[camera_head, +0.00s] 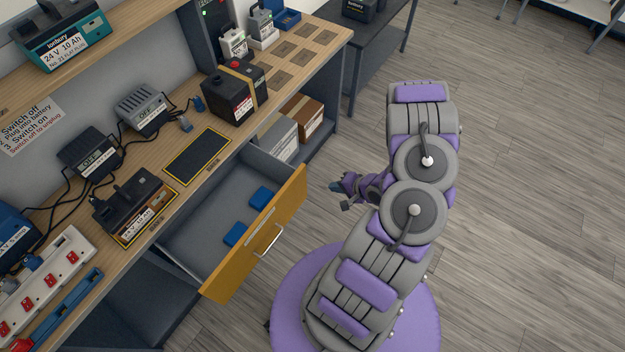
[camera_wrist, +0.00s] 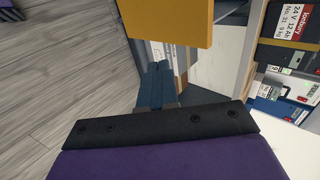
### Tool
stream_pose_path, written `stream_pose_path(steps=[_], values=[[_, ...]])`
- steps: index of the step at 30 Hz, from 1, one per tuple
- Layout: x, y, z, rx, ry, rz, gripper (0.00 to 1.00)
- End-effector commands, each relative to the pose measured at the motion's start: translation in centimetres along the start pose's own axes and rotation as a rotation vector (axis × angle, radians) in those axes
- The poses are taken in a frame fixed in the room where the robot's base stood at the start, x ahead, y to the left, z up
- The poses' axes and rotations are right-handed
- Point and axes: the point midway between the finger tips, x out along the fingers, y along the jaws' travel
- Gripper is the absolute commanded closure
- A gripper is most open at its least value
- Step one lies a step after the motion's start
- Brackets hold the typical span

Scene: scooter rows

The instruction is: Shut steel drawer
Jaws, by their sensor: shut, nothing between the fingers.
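The drawer (camera_head: 217,292) stands pulled out from under the workbench. It has an orange-yellow front with a silver bar handle (camera_head: 268,241) and a grey interior holding two blue pieces (camera_head: 262,197). My gripper (camera_head: 338,187) is to the right of the drawer front's far end, apart from it, over the floor side. In the wrist view, my gripper's dark blue fingers (camera_wrist: 160,68) are together and empty. A yellow panel, which looks like the drawer front (camera_wrist: 168,20), hangs just beyond the fingertips there. The handle is not visible in the wrist view.
The wooden bench top (camera_head: 208,178) carries chargers, a battery in a yellow outline (camera_head: 134,207), a black box (camera_head: 234,92) and a power strip (camera_head: 48,283). Cardboard and grey boxes (camera_head: 302,117) sit on a shelf beyond the drawer. The floor (camera_head: 530,200) at right is clear.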

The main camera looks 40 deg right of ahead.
Motion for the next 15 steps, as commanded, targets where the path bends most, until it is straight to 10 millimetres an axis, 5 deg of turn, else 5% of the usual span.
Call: stream_pose_path(steps=[5, 15], values=[[1.7, 0.0, 0.2, 0.003, -0.005, -0.006, 1.00], [8.2, 0.2, 0.3, 0.001, -0.008, -0.003, 1.00]])
